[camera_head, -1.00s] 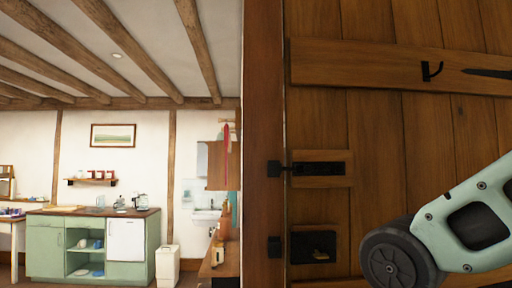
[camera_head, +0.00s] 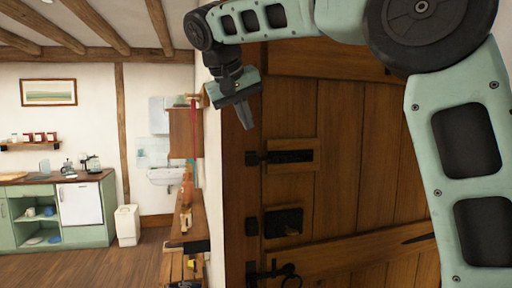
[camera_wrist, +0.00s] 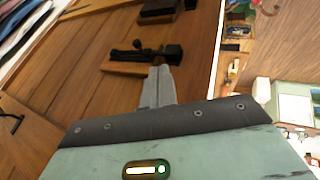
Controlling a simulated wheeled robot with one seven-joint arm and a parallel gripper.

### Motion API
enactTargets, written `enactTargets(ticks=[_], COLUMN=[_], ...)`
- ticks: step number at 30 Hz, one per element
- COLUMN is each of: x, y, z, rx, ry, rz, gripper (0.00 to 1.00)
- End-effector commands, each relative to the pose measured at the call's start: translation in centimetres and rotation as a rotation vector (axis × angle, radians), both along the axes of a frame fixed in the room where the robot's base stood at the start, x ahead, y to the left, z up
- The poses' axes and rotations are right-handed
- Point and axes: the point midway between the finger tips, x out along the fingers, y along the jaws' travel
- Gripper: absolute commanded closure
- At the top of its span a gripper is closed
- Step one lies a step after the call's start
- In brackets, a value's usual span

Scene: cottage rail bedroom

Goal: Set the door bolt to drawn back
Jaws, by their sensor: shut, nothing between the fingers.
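The black door bolt (camera_head: 291,157) sits on a small wooden pad on the plank door, and its bar reaches left to the black keeper (camera_head: 252,158) on the frame. In the wrist view the bolt (camera_wrist: 128,54) shows a small upright knob, and its bar meets the keeper block (camera_wrist: 171,54). My gripper (camera_head: 247,124) is shut and empty, pointing down, a little above and left of the bolt in the head view. In the wrist view my fingertips (camera_wrist: 159,72) appear just below the keeper end of the bolt. I cannot tell whether they touch anything.
My arm covers the upper right.

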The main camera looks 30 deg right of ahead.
Motion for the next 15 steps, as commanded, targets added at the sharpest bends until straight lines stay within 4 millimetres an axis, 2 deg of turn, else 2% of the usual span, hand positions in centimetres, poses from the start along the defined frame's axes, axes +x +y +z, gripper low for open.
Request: enactTargets(ticks=[9, 15], x=[0.1, 0.6], y=[-0.1, -1.4], z=[-0.3, -2.4], rx=[0.0, 0.001], ry=[0.002, 0.006], rz=[0.002, 0.001], gripper=[1.0, 1.0])
